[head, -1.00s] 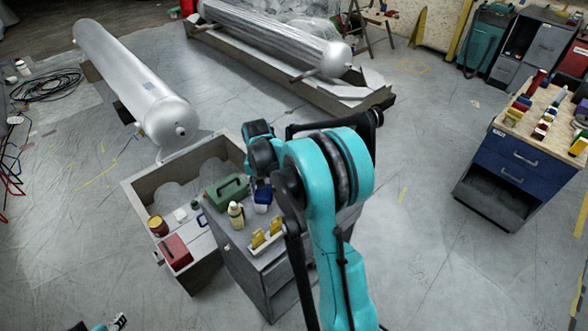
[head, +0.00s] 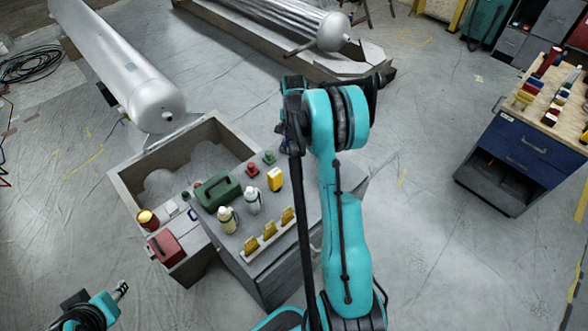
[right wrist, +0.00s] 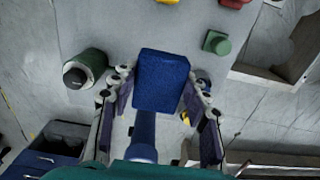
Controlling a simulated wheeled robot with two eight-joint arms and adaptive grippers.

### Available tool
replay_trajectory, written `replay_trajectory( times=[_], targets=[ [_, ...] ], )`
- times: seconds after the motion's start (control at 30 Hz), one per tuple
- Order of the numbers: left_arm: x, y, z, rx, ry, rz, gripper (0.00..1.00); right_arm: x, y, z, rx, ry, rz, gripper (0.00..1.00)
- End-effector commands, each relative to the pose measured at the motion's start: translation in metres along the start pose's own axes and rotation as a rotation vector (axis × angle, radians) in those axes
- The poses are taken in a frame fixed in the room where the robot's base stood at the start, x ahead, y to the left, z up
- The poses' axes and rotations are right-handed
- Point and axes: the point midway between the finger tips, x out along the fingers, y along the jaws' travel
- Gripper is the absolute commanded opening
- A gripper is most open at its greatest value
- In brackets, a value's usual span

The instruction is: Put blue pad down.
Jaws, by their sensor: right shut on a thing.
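The blue pad (right wrist: 162,80) is a blue block with a blue cylindrical stem below it, seen in the right wrist view. My right gripper (right wrist: 160,84) has a finger on each side of it and is shut on it. The grey cabinet top lies beyond the pad in that view; the gap between them is hard to judge. In the head view my right arm hides most of this gripper and the pad, near the cabinet's far right side. My left gripper (head: 122,289) is at the lower left, away from the cabinet; its finger opening is too small to tell.
The grey cabinet (head: 262,280) carries a green case (head: 217,190), two bottles, a yellow block (head: 274,179), red and green small pieces, and a white holder with yellow pieces. An open grey crate (head: 130,185) adjoins it. A blue drawer cart (head: 520,150) stands right. Floor between is clear.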

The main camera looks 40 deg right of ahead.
Motion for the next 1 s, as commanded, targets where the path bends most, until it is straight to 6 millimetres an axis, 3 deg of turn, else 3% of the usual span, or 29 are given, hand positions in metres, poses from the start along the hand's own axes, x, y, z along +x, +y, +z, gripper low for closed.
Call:
replay_trajectory(
  times=[0.03,0.23,0.43,1.0],
  targets=[
    [0.011,0.000,0.008,0.000,0.000,0.000,0.40,0.013,0.000,0.000,-0.001,0.000,0.000,0.19],
    [0.028,0.000,0.020,0.000,0.000,0.000,0.40,0.035,0.000,0.000,-0.001,0.000,0.000,0.19],
    [0.036,0.000,0.026,0.000,0.000,0.000,0.40,0.053,0.000,0.000,-0.002,0.000,0.000,0.19],
    [0.061,0.000,0.044,0.000,0.000,0.000,0.40,0.136,0.001,0.000,-0.002,0.000,0.000,0.19]
  ],
)
